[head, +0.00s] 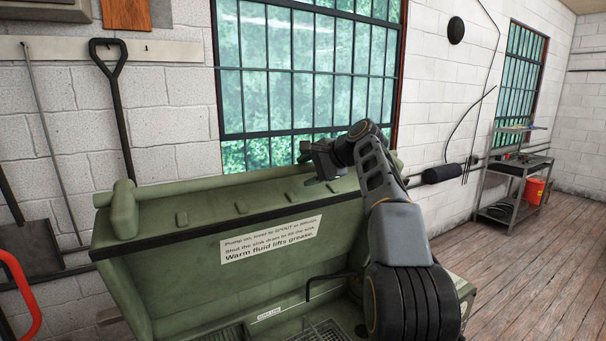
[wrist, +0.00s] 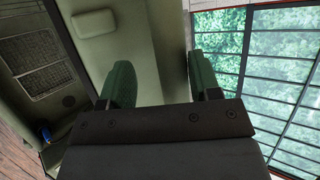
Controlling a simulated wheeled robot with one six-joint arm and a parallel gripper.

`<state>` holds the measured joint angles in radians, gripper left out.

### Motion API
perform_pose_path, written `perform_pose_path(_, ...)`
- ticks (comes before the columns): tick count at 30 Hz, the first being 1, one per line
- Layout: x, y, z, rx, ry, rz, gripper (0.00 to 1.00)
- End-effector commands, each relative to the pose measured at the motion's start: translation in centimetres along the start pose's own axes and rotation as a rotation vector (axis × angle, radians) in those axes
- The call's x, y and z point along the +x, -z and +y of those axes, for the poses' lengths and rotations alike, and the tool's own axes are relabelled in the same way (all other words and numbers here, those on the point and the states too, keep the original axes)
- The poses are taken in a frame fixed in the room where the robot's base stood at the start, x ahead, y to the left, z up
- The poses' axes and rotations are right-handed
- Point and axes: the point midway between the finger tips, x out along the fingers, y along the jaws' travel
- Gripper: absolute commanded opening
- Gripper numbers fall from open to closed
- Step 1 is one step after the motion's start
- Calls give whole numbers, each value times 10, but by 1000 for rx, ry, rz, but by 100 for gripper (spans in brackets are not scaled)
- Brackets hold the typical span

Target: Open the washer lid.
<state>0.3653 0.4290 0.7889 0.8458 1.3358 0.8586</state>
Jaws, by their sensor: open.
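The green washer lid (head: 180,215) stands raised and leaning back, with its ribbed inner face and a white printed label (head: 270,240) showing. The washer's sink, with a dark grate (head: 325,330), lies uncovered below it. My gripper (head: 328,172) is at the lid's upper edge, right of its middle, in front of the window. In the wrist view my gripper (wrist: 165,80) is open, its two green-padded fingers apart. Pale green lid surface (wrist: 165,40) shows beyond and between them. I cannot tell whether a finger touches the lid.
A black bent spout (head: 330,278) rises over the sink. A shovel (head: 110,90) hangs on the wall at left, and a red curved bar (head: 22,290) is at the lower left. A metal cart (head: 515,185) with a red bucket (head: 534,190) stands at right. The wooden floor (head: 530,270) there is clear.

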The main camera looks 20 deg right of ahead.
Motion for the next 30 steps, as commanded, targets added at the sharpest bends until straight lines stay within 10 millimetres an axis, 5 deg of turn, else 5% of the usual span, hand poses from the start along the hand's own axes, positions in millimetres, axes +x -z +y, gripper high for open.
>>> perform_pose_path(15,-98,0,-1,-2,4,3,57)
perform_pose_path(30,-119,-1,0,-1,3,0,57)
